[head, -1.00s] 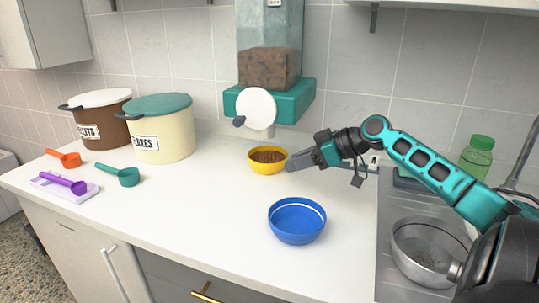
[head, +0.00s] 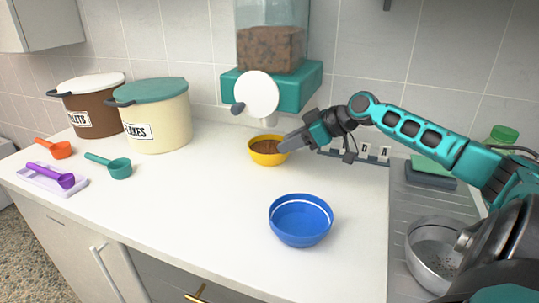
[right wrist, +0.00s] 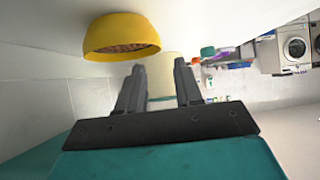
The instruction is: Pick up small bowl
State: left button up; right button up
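The small yellow bowl (head: 268,158) holds brown food and stands upright on the white counter below the dispenser. It also shows in the right wrist view (right wrist: 122,32), just beyond and left of the fingertips. My right gripper (head: 285,146) is at the bowl's right rim in the head view. In the right wrist view its two fingers (right wrist: 160,72) are apart with nothing between them. A larger blue bowl (head: 300,226) stands nearer the front and looks empty. My left gripper is not in view.
A teal dispenser (head: 300,85) with a white disc stands behind the yellow bowl. Two lidded bins, brown (head: 88,110) and cream (head: 158,125), and several scoops are at left. A sink area with a metal bowl (head: 428,262) is at right.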

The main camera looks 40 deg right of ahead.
jog(key=shift+x, duration=4.05)
grip_shut()
